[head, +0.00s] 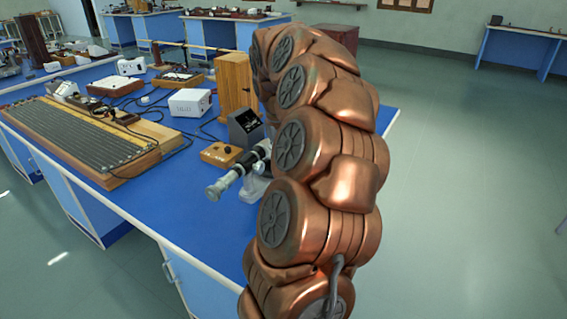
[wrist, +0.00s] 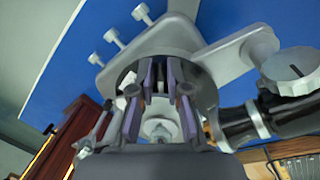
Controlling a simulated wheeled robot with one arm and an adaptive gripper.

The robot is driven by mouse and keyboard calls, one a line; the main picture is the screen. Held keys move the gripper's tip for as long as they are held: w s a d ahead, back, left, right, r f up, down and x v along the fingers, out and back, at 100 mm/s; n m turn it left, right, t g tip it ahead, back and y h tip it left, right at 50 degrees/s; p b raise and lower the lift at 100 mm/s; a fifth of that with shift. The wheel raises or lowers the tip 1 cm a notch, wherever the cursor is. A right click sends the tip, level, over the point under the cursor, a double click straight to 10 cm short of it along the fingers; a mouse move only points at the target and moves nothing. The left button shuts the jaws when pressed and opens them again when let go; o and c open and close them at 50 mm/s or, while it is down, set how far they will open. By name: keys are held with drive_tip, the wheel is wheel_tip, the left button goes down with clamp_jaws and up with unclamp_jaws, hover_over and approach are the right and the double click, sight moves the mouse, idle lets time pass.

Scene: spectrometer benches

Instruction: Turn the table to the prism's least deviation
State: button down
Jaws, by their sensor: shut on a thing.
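The spectrometer shows in the head view as a black and silver tube (head: 228,178) at the bench's front edge; my arm hides the rest. In the wrist view its grey metal body (wrist: 165,38) lies close around my gripper (wrist: 160,80), with several small screws at upper left and a large knob (wrist: 291,70) at right. A black tube (wrist: 248,125) lies to the right of the jaws. My gripper is shut on a part of the spectrometer between its fingers; the jaws hide which part. I cannot make out the prism. In the head view my gripper is hidden behind my arm.
The blue bench (head: 190,205) carries a small wooden control box (head: 221,155), a dark display box (head: 245,128), a tall wooden case (head: 234,85), a white box (head: 190,102) and a long wire board (head: 85,135). The floor at right is open.

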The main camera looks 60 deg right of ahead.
drive_tip(key=c, duration=1.2)
unclamp_jaws()
drive_tip(key=shift+o, duration=0.2)
drive_tip(key=shift+r, duration=0.1)
wheel_tip(320, 180, up, 12)
drive_tip(key=w+a, duration=0.1)
drive_tip(key=shift+a, duration=0.2)
drive_tip(key=shift+a, duration=0.1)
